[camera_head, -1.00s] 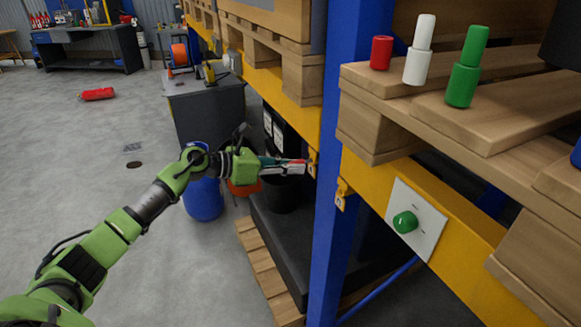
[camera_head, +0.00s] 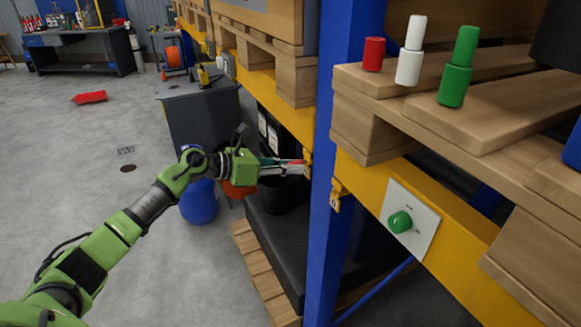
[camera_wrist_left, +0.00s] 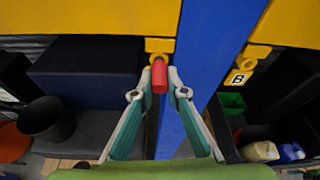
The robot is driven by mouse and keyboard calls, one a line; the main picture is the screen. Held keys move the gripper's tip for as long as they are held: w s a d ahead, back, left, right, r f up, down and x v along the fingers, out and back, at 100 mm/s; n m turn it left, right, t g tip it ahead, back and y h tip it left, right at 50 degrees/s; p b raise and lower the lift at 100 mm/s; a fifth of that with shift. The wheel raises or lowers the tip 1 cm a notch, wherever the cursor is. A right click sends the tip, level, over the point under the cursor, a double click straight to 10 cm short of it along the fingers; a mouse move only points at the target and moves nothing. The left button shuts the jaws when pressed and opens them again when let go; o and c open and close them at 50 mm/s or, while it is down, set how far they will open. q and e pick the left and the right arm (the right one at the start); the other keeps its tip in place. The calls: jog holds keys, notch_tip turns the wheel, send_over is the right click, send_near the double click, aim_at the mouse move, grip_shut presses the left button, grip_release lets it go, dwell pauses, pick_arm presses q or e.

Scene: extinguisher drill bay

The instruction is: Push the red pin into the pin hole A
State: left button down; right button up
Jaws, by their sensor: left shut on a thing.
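The red pin (camera_wrist_left: 159,76) is held between the fingertips of my left gripper (camera_wrist_left: 159,92), in the middle of the left wrist view. In the head view my left gripper (camera_head: 292,167) is at the left side of the blue post. The pin points at a yellow bracket with a ring (camera_wrist_left: 158,47) on the yellow beam, which I take to be pin hole A; its label does not show. The pin's far end overlaps the bracket's lower part. I cannot tell whether it touches or enters the hole. My right gripper is not in view.
The blue post (camera_head: 350,110) stands right beside the gripper. A second yellow bracket (camera_head: 336,193) is right of it, with a B label (camera_wrist_left: 239,78) in the wrist view. A panel with a green knob (camera_head: 400,222) is farther right. A black bucket (camera_head: 284,194) stands below the gripper.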

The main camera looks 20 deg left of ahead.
pick_arm(q)
jog(key=shift+w+d, duration=0.3)
jog(key=shift+w, duration=0.05)
dwell(0.3)
jog(key=shift+w+r, duration=0.1)
jog(key=c, duration=2.3)
grip_release()
jog(key=o, duration=0.4)
jog(key=shift+d, duration=0.1)
jog(key=shift+w+d, duration=0.15)
